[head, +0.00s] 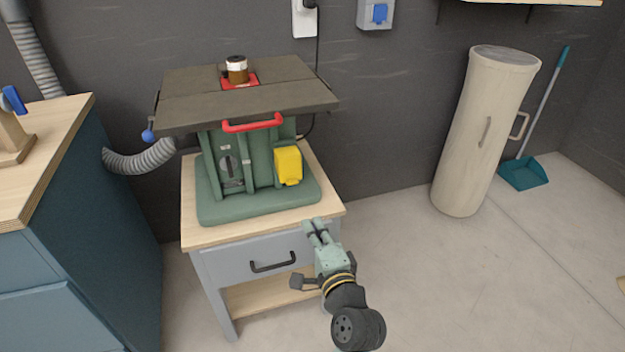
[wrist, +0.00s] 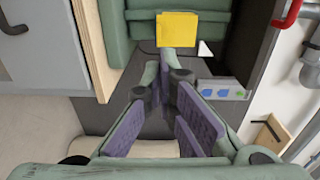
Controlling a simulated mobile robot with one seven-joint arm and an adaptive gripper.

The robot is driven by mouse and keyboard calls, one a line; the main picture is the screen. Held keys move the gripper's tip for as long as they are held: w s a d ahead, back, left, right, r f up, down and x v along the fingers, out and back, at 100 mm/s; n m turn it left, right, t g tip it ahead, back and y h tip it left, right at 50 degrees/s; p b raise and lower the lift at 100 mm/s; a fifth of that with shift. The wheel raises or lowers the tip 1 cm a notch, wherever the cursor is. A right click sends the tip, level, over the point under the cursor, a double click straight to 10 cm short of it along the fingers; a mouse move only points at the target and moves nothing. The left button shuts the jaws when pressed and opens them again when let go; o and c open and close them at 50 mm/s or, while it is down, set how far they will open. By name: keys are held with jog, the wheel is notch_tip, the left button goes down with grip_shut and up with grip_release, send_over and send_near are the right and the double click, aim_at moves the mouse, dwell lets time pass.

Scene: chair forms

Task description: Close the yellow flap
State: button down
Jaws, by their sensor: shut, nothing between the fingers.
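The yellow flap (head: 288,165) is on the front right of the green base of a router-table machine (head: 215,180). It looks like a small boxy cover; I cannot tell how far it stands open. In the wrist view the flap (wrist: 178,32) is at the top middle, just beyond my fingertips. My gripper (head: 312,224) is shut and empty. It is below and right of the flap, in front of the stand's right edge. In the wrist view my gripper (wrist: 165,68) points towards the flap and seems apart from it.
The machine stands on a wooden-topped stand (head: 330,205) with a grey drawer. A red handle (head: 252,123) sits above the flap, under the dark tabletop (head: 240,95). A blue cabinet (head: 110,230) is at left. Floor at right is clear up to a beige cylinder (head: 480,130).

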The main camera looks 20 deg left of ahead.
aim_at(293, 183)
jog(key=p+x, duration=0.2)
jog(key=x, duration=0.4)
jog(key=p+x, duration=0.1)
jog(key=x, duration=0.5)
jog(key=shift+w+a+r+p, duration=0.2)
jog(key=shift+w+a+p, duration=0.05)
jog(key=shift+a+p, duration=0.1)
jog(key=shift+w+a+f, duration=0.15)
jog(key=shift+w+a, duration=0.1)
jog(key=shift+w, duration=0.2)
jog(key=shift+w+a+f+t+b, duration=0.15)
jog(key=shift+w+a+t+b, duration=0.25)
jog(key=shift+b, duration=0.6)
